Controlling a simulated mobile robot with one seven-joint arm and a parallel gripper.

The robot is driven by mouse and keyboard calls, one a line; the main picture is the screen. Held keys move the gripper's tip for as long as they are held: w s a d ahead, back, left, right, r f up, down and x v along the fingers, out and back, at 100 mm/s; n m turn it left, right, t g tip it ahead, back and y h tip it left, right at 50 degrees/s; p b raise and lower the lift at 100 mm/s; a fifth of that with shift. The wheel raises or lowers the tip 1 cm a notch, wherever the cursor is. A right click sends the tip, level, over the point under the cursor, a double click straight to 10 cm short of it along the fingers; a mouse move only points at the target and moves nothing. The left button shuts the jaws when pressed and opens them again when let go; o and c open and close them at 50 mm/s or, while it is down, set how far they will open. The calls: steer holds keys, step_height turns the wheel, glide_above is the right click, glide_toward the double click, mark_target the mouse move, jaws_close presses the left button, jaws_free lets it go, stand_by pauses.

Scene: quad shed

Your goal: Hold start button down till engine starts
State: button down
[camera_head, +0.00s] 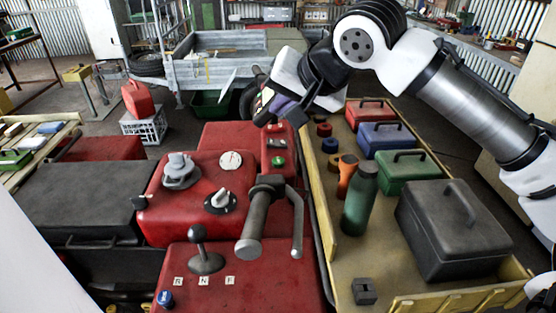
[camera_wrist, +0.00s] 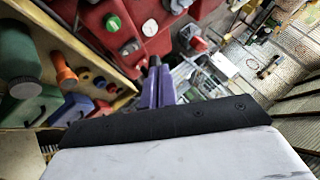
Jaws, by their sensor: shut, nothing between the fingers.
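A green round button (camera_head: 278,161) sits on the red quad body (camera_head: 180,205), on a small raised red panel behind the handlebar. It also shows in the wrist view (camera_wrist: 113,23), near the top. A dark switch (camera_head: 277,143) sits just behind the button, and it shows in the wrist view (camera_wrist: 130,47) too. I cannot read any label by the button. My gripper (camera_head: 262,107) is above and behind that panel, with its purple fingers together and empty. In the wrist view the fingertips (camera_wrist: 155,62) are apart from the button, below and right of it.
A grey handlebar grip (camera_head: 252,222) with a lever rises in front of the button. A gear lever (camera_head: 204,250), a dial (camera_head: 231,160) and a fuel cap (camera_head: 180,170) are to its left. A wooden tray (camera_head: 330,245) with a green bottle (camera_head: 360,200) and toolboxes stands right.

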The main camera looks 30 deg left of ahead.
steer(key=b, duration=0.6)
glide_above(282, 163)
step_height(282, 163, down, 7)
steer(key=shift+r, duration=0.1)
steer(key=shift+f, duration=0.8)
steer(key=shift+f+b, duration=0.2)
steer(key=shift+b, duration=0.15)
stand_by(0.6)
steer(key=shift+f, duration=0.3)
steer(key=shift+f+b, duration=0.45)
stand_by(1.3)
stand_by(1.1)
steer(key=shift+r+p, duration=0.85)
steer(key=shift+r, duration=0.1)
